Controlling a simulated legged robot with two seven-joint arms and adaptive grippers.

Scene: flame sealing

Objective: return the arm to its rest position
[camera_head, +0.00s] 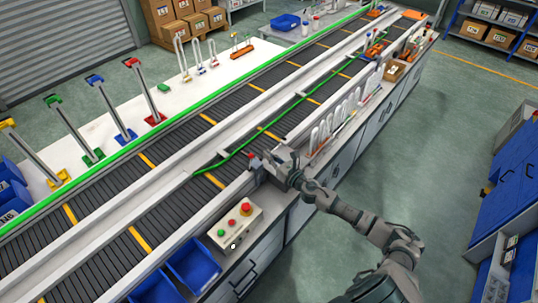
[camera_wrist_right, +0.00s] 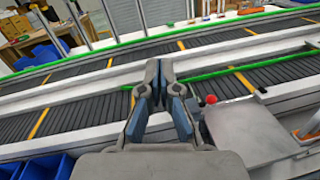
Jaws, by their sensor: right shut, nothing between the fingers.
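My right arm reaches in from the bottom right of the head view. Its gripper (camera_head: 268,168) is over the near edge of the conveyor, close to a small grey device with a red knob (camera_head: 250,157). In the right wrist view the two fingers of the right gripper (camera_wrist_right: 160,72) are together, with nothing seen between them. A green cable (camera_head: 243,148) lies along the conveyor (camera_head: 150,205); it also shows behind the fingers in the right wrist view (camera_wrist_right: 215,73). My left gripper is not in view.
A control box (camera_head: 235,226) with red and green buttons stands on the near bench, beside blue bins (camera_head: 192,262). Clear tubes (camera_head: 335,120) stand farther along the near side. A blue cabinet (camera_head: 508,180) is at the right. Open floor (camera_head: 420,150) lies between bench and cabinet.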

